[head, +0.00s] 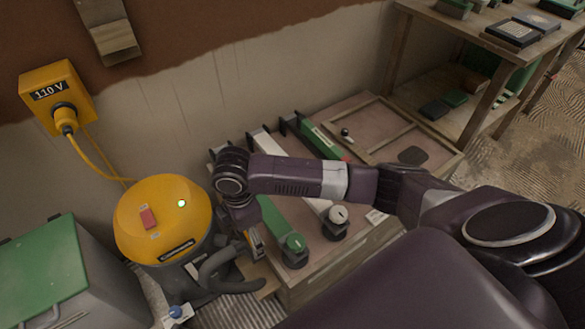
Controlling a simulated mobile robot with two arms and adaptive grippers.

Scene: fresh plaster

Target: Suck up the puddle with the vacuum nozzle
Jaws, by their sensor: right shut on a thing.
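The vacuum (163,218) has a yellow domed lid with a red switch and a lit green lamp, and stands on the floor at lower left. Its dark hose (232,284) curls at its right side. My right arm reaches in from the right, and my right gripper (253,243) points down beside the vacuum. It is shut on what looks like the vacuum nozzle, mostly hidden by the gripper and hose. A dark rounded patch (411,155), perhaps the puddle, lies on the pinkish bench top at the back right. My left gripper is out of view.
The low bench (380,117) carries green- and white-handled tools near the gripper and a wooden frame. A yellow 110 V box (60,95) feeds the vacuum by cable. A green-lidded bin (45,262) stands at left. A wooden shelf table (480,28) is at upper right.

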